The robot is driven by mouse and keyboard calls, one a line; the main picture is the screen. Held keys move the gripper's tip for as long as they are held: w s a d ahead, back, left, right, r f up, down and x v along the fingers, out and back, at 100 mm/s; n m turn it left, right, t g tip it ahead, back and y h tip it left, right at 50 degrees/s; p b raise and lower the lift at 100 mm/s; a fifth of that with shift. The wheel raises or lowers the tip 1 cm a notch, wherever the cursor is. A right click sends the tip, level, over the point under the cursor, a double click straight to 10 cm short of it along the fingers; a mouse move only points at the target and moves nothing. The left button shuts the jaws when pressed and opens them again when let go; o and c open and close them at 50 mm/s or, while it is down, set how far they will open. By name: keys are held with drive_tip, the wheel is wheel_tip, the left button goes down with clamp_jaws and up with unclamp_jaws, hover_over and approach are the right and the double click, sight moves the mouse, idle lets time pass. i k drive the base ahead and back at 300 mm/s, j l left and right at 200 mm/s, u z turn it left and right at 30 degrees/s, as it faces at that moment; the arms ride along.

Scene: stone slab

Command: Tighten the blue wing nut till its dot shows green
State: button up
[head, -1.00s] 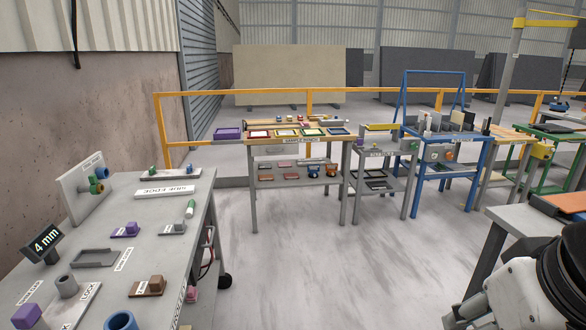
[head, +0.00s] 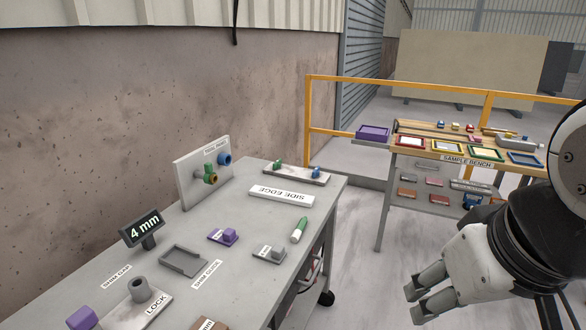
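Two blue parts are candidates for the blue wing nut, and I cannot tell which it is. One blue part (head: 316,173) stands on the right of a pale strip (head: 296,175) at the back of the grey bench, with a green part (head: 278,166) on its left. The other is a round blue part (head: 224,159) on an upright white panel (head: 190,178), beside green parts (head: 210,176). No indicator dot can be made out on either. My gripper (head: 415,303) is at the lower right, off the bench, open and empty, far from both.
The grey bench (head: 215,225) also carries a "4 mm" display (head: 142,228), a SIDE EDGE label (head: 281,195), a green-and-white cylinder (head: 299,229), purple blocks and a LOCK fixture (head: 140,290). A sample bench (head: 397,165) stands behind. Floor between benches is clear.

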sight(316, 173)
drive_tip(key=i+l, duration=0.1)
drive_tip(key=i+l+z, duration=0.15)
drive_tip(key=i, duration=0.35)
drive_tip(key=i+l+z, duration=0.15)
drive_tip(key=i, duration=0.35)
